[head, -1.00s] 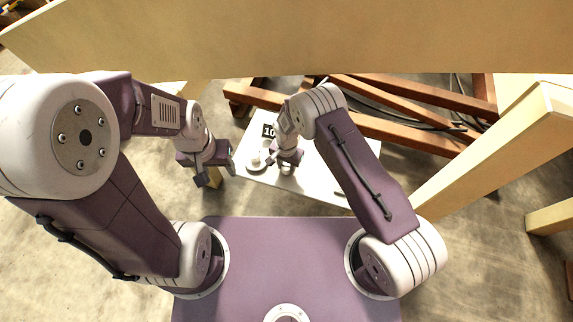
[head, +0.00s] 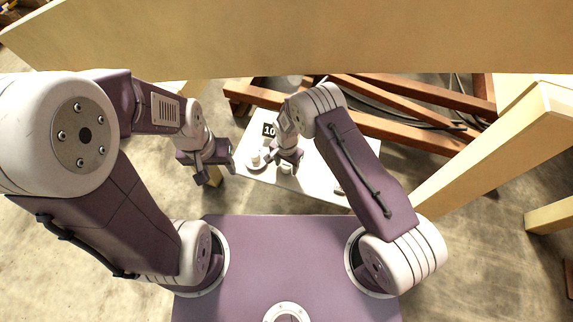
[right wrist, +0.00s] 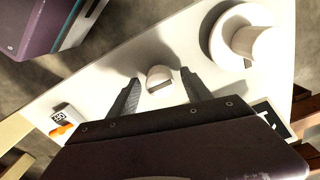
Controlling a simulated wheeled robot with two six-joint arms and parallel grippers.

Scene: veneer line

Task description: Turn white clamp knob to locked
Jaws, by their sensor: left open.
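The white knob (right wrist: 158,77) stands on a white panel (right wrist: 100,83), a short round piece with a dark mark on its near side. In the right wrist view my right gripper (right wrist: 158,82) is open, with one finger on each side of the knob and visible gaps between. I cannot tell how far above the panel the fingertips are. In the head view the knob (head: 286,168) shows just below my right gripper (head: 286,160). My left gripper (head: 215,174) is open and empty, left of the panel.
A white cylinder on a round base (right wrist: 245,42) stands on the panel near the knob. A small item with an orange part (right wrist: 63,120) lies at the other end. Wooden beams (head: 440,110) lie beyond.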

